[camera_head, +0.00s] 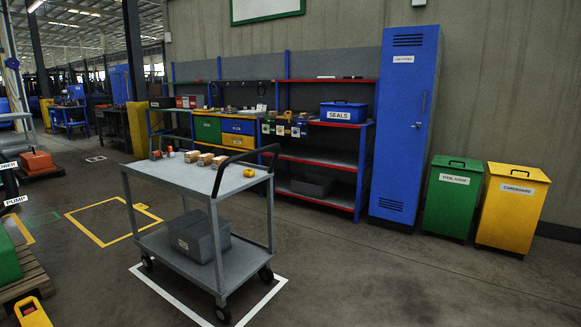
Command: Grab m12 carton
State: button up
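Several small brown cartons stand in a row on the top shelf of a grey cart: a left one (192,156), a middle one (206,159) and a right one (219,162). Their labels are too small to read, so I cannot tell which is the m12 carton. The cart's top shelf (190,178) is otherwise mostly bare. My gripper is not in view.
Small orange-topped items (170,151) and a yellow item (249,172) share the cart top. A grey bin (200,238) sits on its lower shelf. Behind are shelving with a blue SEALS box (343,113), a blue locker (405,125), and green (453,198) and yellow (511,208) bins. Open floor lies at right front.

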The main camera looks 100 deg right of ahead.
aim_at(216, 162)
jog(key=z, duration=1.95)
